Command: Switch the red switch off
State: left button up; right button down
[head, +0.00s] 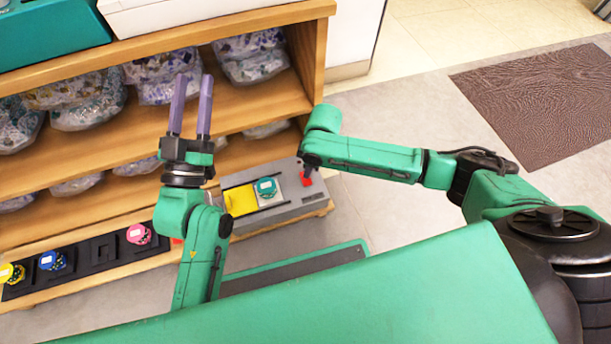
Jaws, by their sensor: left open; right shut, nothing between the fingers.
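The red switch (307,180) is on the right end of a grey box (290,212) low at the shelf's right side. My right gripper (308,170) points down at the switch, shut and empty, with its tip just above or touching it; I cannot tell which. The gripper partly covers the switch, and its on or off position is not clear. My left gripper (193,88) is open and empty, its purple fingers pointing up in front of the shelves.
The grey box also has a yellow panel (240,201) and a teal knob (266,187). A black strip (103,254) with pink, blue and yellow knobs lies to the left. Wooden shelves (250,103) hold bagged goods. Open floor (420,105) lies right.

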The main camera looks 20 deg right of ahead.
jog(key=shift+r+p, duration=0.4)
jog(key=shift+p, duration=0.05)
jog(key=shift+r+p, duration=0.3)
jog(key=shift+p, duration=0.1)
jog(key=shift+r+p, duration=0.35)
jog(key=shift+p, duration=0.1)
pick_arm(q)
jog(key=s+d+f+g+y, duration=0.1)
jog(key=s+f+g, duration=0.4)
jog(key=f, duration=0.8)
jog(key=s+d+f+n+g+y+p, duration=0.1)
jog(key=s+f+g, duration=0.3)
jog(key=f, duration=0.9)
jog(key=s, duration=0.3)
jog(key=shift+s+f+g, duration=0.35)
jog(key=shift+s+g, duration=0.05)
pick_arm(e)
jog(key=shift+r, duration=0.4)
pick_arm(q)
jog(key=shift+d, duration=0.1)
